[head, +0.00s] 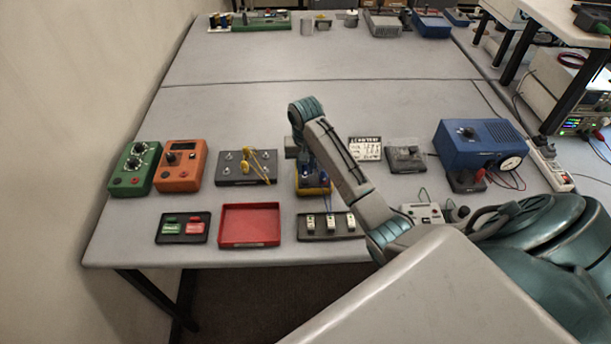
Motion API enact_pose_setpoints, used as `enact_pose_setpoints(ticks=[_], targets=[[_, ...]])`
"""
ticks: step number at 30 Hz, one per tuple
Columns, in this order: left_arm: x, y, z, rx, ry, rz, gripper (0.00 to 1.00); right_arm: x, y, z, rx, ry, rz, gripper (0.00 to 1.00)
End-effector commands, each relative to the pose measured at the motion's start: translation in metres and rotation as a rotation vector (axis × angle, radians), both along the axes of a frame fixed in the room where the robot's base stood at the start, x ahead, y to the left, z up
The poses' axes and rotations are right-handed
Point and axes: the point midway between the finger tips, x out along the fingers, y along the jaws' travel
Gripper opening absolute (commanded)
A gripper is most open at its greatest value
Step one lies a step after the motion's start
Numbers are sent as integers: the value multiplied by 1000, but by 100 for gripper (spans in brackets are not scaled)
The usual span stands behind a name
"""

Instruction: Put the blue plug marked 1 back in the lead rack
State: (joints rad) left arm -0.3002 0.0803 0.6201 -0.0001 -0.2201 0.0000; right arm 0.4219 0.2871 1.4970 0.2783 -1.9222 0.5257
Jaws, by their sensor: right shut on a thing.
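My right gripper (307,168) points down over a yellow-edged block (314,191) at the middle of the table. It is shut on what appears to be the blue plug (309,180); the jaws and arm hide much of it, and its mark is too small to read. I cannot tell whether the plug touches the block. A thin blue lead runs from there toward a dark rack (345,235) in front, which holds several white labelled pieces (331,221). This looks like the lead rack. My left gripper is not in view.
An empty red tray (249,243) and a dark tray with green and red pieces (159,238) lie left of the rack. A board with yellow leads (230,180), an orange box (181,182) and a green box (125,188) stand behind. A blue meter unit (471,135) stands right.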

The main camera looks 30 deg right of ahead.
Motion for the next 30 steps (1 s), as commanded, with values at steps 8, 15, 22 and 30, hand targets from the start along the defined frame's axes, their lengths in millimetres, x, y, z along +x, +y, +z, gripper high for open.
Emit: enact_pose_setpoints(ticks=[8, 15, 22, 30], targets=[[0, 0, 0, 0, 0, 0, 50, 0, 0, 11, 0, -1, -1, 0], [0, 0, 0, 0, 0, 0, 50, 1, 0, 21, 1, -3, 0, 0], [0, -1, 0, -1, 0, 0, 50, 0, 0, 27, 1, -1, 0, 0], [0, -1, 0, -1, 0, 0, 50, 0, 0, 27, 1, -1, 0, 0]])
